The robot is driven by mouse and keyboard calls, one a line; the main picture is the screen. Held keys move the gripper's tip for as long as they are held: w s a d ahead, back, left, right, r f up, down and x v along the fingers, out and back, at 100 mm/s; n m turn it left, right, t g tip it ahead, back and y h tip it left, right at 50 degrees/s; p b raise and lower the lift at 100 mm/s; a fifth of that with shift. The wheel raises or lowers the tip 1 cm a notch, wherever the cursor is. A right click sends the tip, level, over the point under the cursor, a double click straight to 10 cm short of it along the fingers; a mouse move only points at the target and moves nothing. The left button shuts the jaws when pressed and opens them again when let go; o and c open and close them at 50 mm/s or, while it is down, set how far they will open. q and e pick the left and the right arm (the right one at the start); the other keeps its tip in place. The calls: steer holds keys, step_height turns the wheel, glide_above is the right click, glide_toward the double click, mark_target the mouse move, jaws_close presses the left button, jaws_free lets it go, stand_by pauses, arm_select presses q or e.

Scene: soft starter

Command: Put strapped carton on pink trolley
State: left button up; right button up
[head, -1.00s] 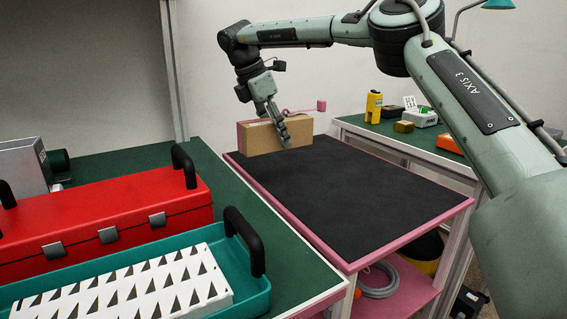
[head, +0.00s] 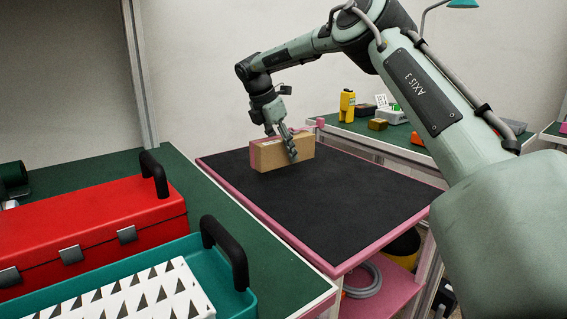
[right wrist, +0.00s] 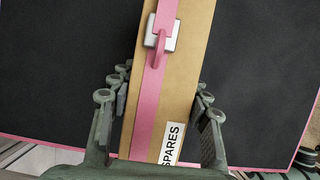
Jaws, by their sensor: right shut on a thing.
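The strapped carton (head: 275,155) is a tan box with a pink strap. My right gripper (head: 287,150) is shut on it from above, with fingers on both sides. In the right wrist view the carton (right wrist: 195,50) sits between the fingers (right wrist: 158,110), showing a pink strap, a metal buckle and a "SPARES" label. The pink trolley (head: 345,268) has a black mat top (head: 340,215). The carton is over the far left part of this top; I cannot tell whether its underside touches the mat. My left gripper is not in view.
A green-topped bench with a red toolbox (head: 80,225) and a teal tray (head: 235,302) stands at left. A second bench behind the trolley holds a yellow device (head: 347,104) and other small items. The near and right parts of the mat are clear.

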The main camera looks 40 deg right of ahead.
mark_target(283, 162)
step_height(283, 162, down, 4)
steer(key=shift+r, duration=0.25)
steer(key=shift+f, duration=0.15)
steer(key=o, duration=1.4)
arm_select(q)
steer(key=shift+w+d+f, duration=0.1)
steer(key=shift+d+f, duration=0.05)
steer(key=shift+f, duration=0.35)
arm_select(e)
steer(key=shift+o, duration=0.2)
